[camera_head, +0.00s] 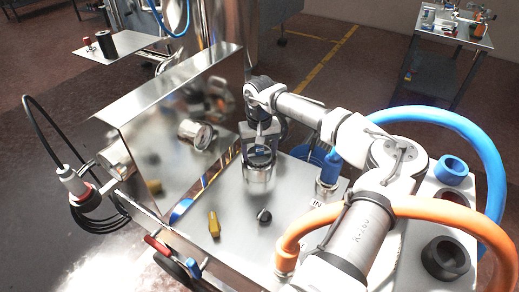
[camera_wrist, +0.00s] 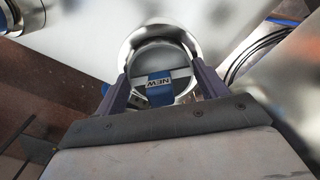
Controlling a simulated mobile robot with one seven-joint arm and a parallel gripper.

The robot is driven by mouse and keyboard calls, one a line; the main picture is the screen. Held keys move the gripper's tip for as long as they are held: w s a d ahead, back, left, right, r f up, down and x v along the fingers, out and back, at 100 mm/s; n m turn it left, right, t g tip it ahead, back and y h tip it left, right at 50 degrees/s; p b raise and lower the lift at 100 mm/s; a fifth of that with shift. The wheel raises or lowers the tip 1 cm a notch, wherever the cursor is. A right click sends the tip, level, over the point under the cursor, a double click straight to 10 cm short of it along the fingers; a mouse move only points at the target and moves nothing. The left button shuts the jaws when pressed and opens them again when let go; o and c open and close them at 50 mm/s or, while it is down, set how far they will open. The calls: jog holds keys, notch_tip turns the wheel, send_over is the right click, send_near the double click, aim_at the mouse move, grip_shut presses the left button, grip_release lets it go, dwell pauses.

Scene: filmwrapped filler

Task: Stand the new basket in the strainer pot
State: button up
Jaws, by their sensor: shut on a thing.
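My gripper (camera_head: 259,160) points down over the steel bench top and is shut on the new basket. A shiny round metal rim (camera_wrist: 158,24) surrounds the label. I cannot tell whether this rim belongs to the basket or to the strainer pot. In the head view a shiny metal cylinder (camera_head: 258,181) shows directly below the fingers. I cannot make out the pot as a separate thing, nor whether the basket is inside it.
A yellow object (camera_head: 214,224) and a small black knob (camera_head: 264,216) lie on the bench in front. A blue-topped fitting (camera_head: 329,170) marked "IN" stands to the right.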

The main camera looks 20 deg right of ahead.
jog(key=shift+f, duration=0.25)
jog(key=o, duration=1.1)
jog(key=shift+r, duration=0.15)
notch_tip(320, 180, up, 14)
jog(key=b, duration=0.2)
